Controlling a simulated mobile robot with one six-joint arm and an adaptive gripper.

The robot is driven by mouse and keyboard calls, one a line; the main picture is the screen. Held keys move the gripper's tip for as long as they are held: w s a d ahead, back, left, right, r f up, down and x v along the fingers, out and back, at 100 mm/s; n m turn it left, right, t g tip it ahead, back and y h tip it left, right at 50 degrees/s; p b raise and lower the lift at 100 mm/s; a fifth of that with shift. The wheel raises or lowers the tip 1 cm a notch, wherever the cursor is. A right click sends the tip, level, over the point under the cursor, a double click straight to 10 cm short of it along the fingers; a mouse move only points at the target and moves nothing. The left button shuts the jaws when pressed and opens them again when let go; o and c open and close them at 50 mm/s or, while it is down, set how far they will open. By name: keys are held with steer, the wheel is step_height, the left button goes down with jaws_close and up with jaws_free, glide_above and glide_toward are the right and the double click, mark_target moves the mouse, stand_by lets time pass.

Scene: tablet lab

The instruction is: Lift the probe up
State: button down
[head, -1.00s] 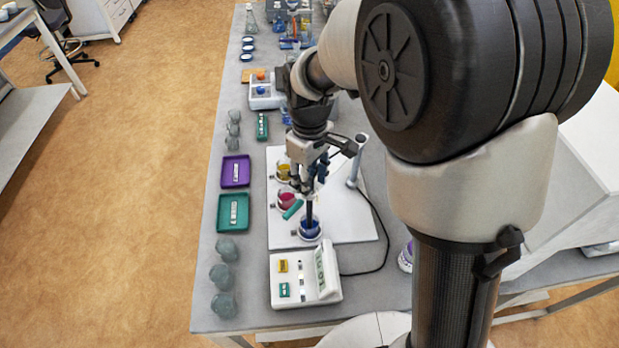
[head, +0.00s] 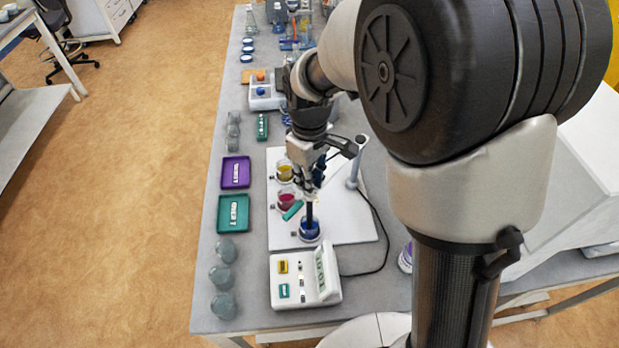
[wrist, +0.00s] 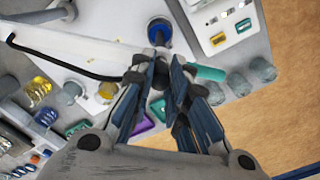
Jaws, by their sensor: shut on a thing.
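The probe (head: 309,213) is a slim black rod. It stands upright with its lower end in the blue beaker (head: 310,231) on the white board. My gripper (head: 311,190) points down from above and is shut on the probe's upper part. In the wrist view my gripper (wrist: 164,72) has its blue-grey fingers closed together around the dark shaft, and the blue beaker (wrist: 159,26) lies just beyond them. A teal cylinder (wrist: 208,72) sticks out beside the fingers; whether it joins the probe is unclear. The probe's top is hidden by the fingers.
Beakers with red (head: 287,200) and yellow (head: 284,171) contents stand behind the blue one. A white meter box (head: 305,280) sits in front. A grey post (head: 356,165) with a black cable is at the right. Purple (head: 236,171) and green (head: 233,214) trays lie left.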

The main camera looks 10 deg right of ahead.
steer(key=shift+r, duration=0.1)
step_height(320, 180, up, 8)
steer(key=p, duration=0.5)
steer(key=shift+p, duration=0.4)
steer(key=shift+w, duration=0.15)
steer(key=c, duration=1.9)
jaws_free()
steer(key=shift+o, duration=1.9)
